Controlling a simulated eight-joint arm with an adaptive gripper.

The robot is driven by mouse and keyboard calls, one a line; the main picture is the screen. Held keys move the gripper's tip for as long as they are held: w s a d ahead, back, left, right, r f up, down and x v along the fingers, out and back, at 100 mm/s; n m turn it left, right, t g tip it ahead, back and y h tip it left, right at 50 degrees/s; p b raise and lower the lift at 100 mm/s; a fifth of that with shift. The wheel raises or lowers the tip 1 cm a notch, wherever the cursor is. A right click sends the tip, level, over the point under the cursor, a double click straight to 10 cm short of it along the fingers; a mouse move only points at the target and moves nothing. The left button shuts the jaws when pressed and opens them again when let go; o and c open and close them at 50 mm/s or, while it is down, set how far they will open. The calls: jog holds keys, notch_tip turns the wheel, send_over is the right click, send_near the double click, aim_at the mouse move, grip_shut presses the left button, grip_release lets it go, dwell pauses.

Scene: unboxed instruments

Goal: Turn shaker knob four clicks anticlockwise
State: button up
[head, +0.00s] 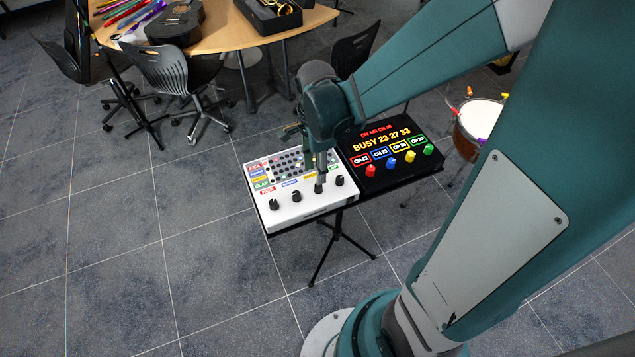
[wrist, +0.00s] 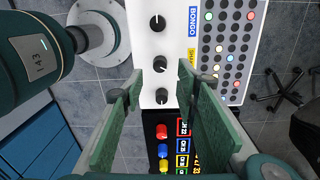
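The white drum machine (head: 310,207) lies on a stand, with a row of black knobs along its front edge. In the wrist view, the shaker knob (wrist: 160,63) sits beside the partly hidden yellow label (wrist: 191,60). Its pointer is too small to read surely. The bongo knob (wrist: 157,22) is above it, and another black knob (wrist: 162,96) below. My gripper (wrist: 161,76) is open, pointing down, its fingertips apart on either side of the shaker knob's line. I cannot tell whether they touch it. In the head view, my gripper (head: 320,187) covers that knob.
A black panel (head: 386,182) with red, blue, yellow and green knobs adjoins the drum machine on the right. A small drum (head: 482,118) stands farther right. Chairs and a wooden table (head: 230,40) with a guitar are behind. The floor at the left is clear.

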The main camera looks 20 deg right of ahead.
aim_at(318, 188)
jog(key=shift+s+f+b, duration=0.1)
jog(key=shift+f+b, duration=0.5)
jog(key=shift+f, duration=3.2)
jog(key=c, duration=0.9)
